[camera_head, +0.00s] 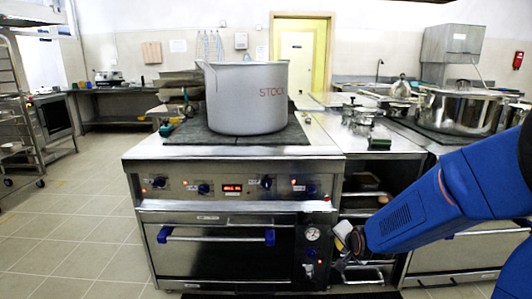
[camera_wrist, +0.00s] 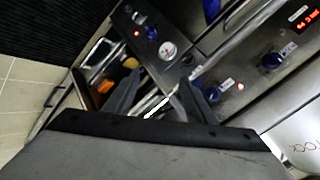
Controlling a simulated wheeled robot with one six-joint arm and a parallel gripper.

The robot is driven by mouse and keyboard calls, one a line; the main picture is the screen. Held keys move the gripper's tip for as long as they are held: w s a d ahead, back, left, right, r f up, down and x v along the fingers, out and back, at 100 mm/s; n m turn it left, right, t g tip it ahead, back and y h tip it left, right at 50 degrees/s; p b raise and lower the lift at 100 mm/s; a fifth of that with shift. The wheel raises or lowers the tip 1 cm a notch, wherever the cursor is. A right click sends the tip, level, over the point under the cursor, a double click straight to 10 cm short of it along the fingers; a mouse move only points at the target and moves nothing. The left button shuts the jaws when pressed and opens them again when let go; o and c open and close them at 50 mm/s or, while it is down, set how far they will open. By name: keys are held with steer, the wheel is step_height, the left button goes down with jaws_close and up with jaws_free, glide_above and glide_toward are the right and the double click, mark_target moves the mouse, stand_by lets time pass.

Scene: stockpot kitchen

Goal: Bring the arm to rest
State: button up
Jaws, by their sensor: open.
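My gripper (camera_head: 347,243) is at the end of my blue arm, which reaches in from the right in the head view. It hangs in front of the right end of the stove (camera_head: 230,180), near the gauge and the open shelves. In the wrist view, the two dark fingers of my gripper (camera_wrist: 158,100) stand apart with nothing seen between them. Whether the fingertips touch the stove front cannot be told. A large grey pot (camera_head: 245,98) marked "STOCK" stands upright on the dark cooktop, apart from my gripper.
The stove has an oven door handle (camera_head: 215,237), knobs and a round gauge (camera_head: 312,233) close to my gripper. Open shelves (camera_head: 370,181) lie right of it. A steel pot (camera_head: 459,110) stands on the right counter. A rack (camera_head: 22,120) stands far left; tiled floor there is clear.

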steer(key=s+d+r+n+g, duration=0.1)
steer(key=s+r+n, duration=0.2)
steer(key=s, duration=0.8)
steer(key=s+d+r+n+g, duration=0.1)
steer(key=s+r+n, duration=0.3)
steer(key=s, duration=0.7)
steer(key=s+d+r+n+g, duration=0.2)
steer(key=s+r+n+g, duration=0.1)
steer(key=s, duration=0.9)
steer(key=shift+r+h, duration=0.3)
steer(key=shift+r, duration=0.35)
